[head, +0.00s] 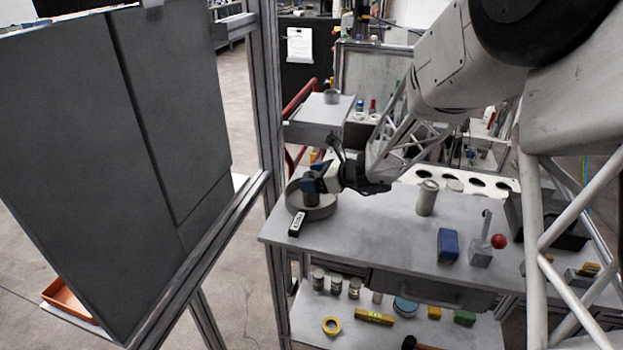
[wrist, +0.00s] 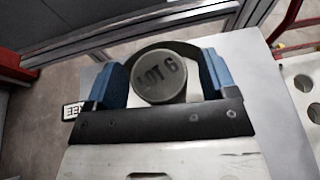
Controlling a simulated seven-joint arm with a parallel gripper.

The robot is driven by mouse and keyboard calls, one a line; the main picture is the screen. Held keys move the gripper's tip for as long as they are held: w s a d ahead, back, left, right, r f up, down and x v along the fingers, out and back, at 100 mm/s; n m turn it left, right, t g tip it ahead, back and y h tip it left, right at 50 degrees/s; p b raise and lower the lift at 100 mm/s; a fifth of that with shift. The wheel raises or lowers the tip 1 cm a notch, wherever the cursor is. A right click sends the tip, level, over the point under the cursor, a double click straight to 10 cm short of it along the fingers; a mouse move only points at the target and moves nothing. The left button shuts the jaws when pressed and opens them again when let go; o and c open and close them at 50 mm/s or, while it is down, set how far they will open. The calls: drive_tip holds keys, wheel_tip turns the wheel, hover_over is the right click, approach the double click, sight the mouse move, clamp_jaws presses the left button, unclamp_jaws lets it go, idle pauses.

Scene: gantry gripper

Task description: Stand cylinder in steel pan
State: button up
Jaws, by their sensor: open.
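The grey round steel pan (head: 322,212) sits at the left end of the table in the head view. In the wrist view its dark curved rim (wrist: 165,45) shows behind a grey cylinder (wrist: 160,78) marked "LOT 6". The cylinder's round top faces the camera and it appears upright inside the pan; its base is hidden. My gripper (head: 312,186) is down at the pan. In the wrist view my gripper (wrist: 168,80) is open, with its blue fingers on both sides of the cylinder and gaps visible. In the head view the fingers hide the cylinder.
A black and white label block (head: 297,224) lies before the pan. A pale cylinder (head: 427,197), blue block (head: 447,245) and stand with a red ball (head: 498,241) are farther right. A white rack with holes (head: 460,182) lies behind. A frame post stands left of the table.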

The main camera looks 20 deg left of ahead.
drive_tip(key=v, duration=1.1)
drive_tip(key=shift+d+r, duration=0.15)
drive_tip(key=shift+d, duration=0.15)
drive_tip(key=shift+s+r, duration=0.1)
idle(0.5)
drive_tip(key=s+d+r+n+h, duration=0.3)
drive_tip(key=s+d+n, duration=0.3)
drive_tip(key=s+d, duration=0.3)
drive_tip(key=s+d+r+n+h, duration=0.3)
drive_tip(key=s+d+n+h, duration=0.3)
drive_tip(key=s+d, duration=0.4)
drive_tip(key=s+d+r+n+t+h, duration=0.1)
drive_tip(key=s+d+r+n+h, duration=0.3)
drive_tip(key=s+d, duration=0.6)
drive_tip(key=s+n+h, duration=0.1)
drive_tip(key=s+n, duration=0.1)
drive_tip(key=s, duration=0.5)
drive_tip(key=shift+n, duration=0.4)
drive_tip(key=shift+s, duration=0.15)
